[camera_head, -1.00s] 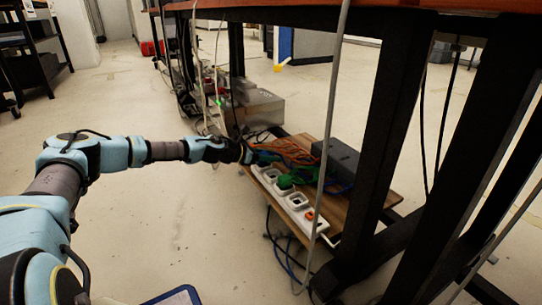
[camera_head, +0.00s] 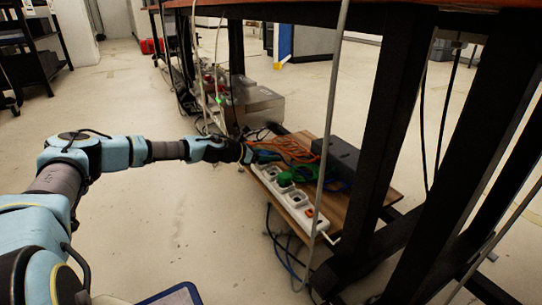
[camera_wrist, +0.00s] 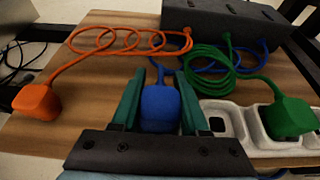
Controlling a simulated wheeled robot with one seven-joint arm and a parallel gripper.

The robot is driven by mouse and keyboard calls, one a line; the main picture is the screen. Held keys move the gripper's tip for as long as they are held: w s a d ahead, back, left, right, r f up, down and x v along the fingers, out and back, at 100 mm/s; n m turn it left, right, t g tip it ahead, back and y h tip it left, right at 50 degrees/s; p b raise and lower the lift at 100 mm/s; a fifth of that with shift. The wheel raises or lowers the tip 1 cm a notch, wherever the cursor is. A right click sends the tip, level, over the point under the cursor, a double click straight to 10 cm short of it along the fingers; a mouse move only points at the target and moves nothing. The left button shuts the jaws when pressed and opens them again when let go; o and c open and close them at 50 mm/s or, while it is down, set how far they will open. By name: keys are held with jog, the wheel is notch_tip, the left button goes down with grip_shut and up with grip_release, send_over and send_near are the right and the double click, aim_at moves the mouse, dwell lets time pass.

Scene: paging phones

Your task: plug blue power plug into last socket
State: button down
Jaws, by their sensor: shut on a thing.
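The blue power plug (camera_wrist: 160,108) is between the two green fingers of my gripper (camera_wrist: 160,112) in the wrist view. The gripper is shut on it. In the head view my gripper (camera_head: 249,155) is at the far end of the white power strip (camera_head: 307,216). The strip also shows in the wrist view (camera_wrist: 245,128), with an empty socket just right of the fingers. The gripper hides the strip's end, so I cannot tell whether the blue plug is in a socket. A green plug (camera_wrist: 288,116) sits in the strip further right.
An orange plug (camera_wrist: 37,101) lies left of my gripper on the wooden board (camera_wrist: 100,75). Its coiled cord runs to a dark box (camera_wrist: 225,20) behind, as do the green and blue cords. A black table leg (camera_head: 385,140) and a hanging grey cable (camera_head: 330,110) stand nearer.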

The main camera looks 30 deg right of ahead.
aim_at(262, 153)
jog(key=shift+c, duration=1.7)
grip_release()
jog(key=p+v, duration=0.2)
jog(key=v, duration=0.2)
jog(key=p+v, duration=0.3)
jog(key=v, duration=0.2)
jog(key=shift+a+r, duration=0.15)
jog(key=shift+r, duration=0.15)
jog(key=shift+a+r+p, duration=0.1)
jog(key=shift+a+p, duration=0.35)
jog(key=shift+a, duration=0.25)
